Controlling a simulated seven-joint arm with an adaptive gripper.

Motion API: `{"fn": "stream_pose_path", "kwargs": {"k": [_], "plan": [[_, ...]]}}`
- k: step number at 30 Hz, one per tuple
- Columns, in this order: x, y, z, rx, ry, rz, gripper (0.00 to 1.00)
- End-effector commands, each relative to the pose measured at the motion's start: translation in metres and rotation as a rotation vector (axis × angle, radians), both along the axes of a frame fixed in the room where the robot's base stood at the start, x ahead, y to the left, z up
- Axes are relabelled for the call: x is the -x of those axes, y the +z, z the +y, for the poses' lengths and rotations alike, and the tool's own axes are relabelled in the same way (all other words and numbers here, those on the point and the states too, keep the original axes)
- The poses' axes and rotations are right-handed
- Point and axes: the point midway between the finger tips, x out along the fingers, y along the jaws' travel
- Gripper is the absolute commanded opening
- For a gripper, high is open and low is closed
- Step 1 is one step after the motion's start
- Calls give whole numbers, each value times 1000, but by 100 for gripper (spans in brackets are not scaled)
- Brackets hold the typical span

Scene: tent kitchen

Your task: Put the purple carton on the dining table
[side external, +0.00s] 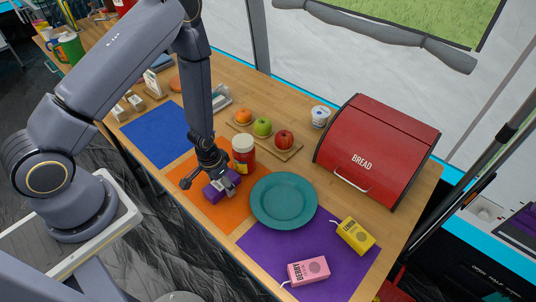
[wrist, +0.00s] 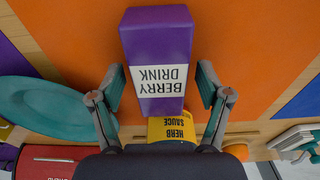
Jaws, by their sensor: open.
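The purple carton (wrist: 158,50), labelled BERRY DRINK, is over the orange mat on the wooden dining table (side external: 372,215). In the side view the carton (side external: 211,192) is partly hidden by my gripper (side external: 226,186). In the wrist view my gripper (wrist: 160,95) is open, with one finger on each side of the carton's label end. Gaps show between the fingers and the carton. I cannot tell whether the carton's underside touches the mat.
A red jar (side external: 243,163) with a white lid stands close beside my gripper. A teal plate (side external: 284,202) lies to its right. A yellow carton (side external: 356,236), a pink carton (side external: 308,271) and a red bread box (side external: 372,150) are farther right. The blue mat (side external: 157,134) is clear.

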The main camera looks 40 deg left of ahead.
Motion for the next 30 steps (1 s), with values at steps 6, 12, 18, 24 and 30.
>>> {"fn": "stream_pose_path", "kwargs": {"k": [6, 12, 18, 24, 30], "plan": [[0, 3, 0, 0, 0, -1, 77], [2, 32, 0, 0, 0, -5, 77], [7, 76, 0, 0, 1, -7, 77], [12, 108, 0, 0, 0, -4, 77], [12, 128, 0, -1, 0, -10, 77]]}}
